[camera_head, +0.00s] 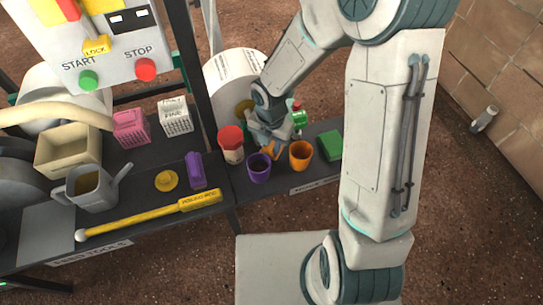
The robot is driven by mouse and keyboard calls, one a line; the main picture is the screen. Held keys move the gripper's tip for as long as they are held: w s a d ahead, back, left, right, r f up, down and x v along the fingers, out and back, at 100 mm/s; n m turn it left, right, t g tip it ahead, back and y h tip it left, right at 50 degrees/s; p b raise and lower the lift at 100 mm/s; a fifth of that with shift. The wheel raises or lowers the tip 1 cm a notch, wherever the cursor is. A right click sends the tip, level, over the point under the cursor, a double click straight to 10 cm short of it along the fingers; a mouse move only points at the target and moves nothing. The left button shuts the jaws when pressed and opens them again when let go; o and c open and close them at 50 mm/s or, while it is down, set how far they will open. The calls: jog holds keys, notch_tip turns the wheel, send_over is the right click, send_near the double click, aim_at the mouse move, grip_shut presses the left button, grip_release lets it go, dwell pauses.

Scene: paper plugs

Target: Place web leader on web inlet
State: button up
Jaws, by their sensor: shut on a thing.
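My gripper (271,151) is low over the dark bench, behind the purple cup and the orange cup. It is shut on a partly hidden thing. Small orange parts show at its tips, and I cannot tell whether they are fingers or the held thing. I cannot clearly make out the web leader or the web inlet. A large white paper roll (228,66) with a printed label stands behind the bench, and my arm covers its right side.
The purple cup (259,169), orange cup (300,156), red-lidded jar (231,146) and green block (329,146) crowd around my gripper. A green, red-topped object (299,117) is close behind. A yellow rod (150,215) and watering can (91,188) are at left. The floor at right is mostly clear.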

jog(key=shift+f+b, duration=1.1)
jog(key=shift+f, duration=1.2)
jog(key=shift+f, duration=0.2)
jog(key=o, duration=0.9)
jog(key=shift+o, duration=0.2)
jog(key=shift+r, duration=0.1)
notch_tip(320, 180, up, 12)
jog(key=p, duration=0.6)
jog(key=shift+r, duration=0.2)
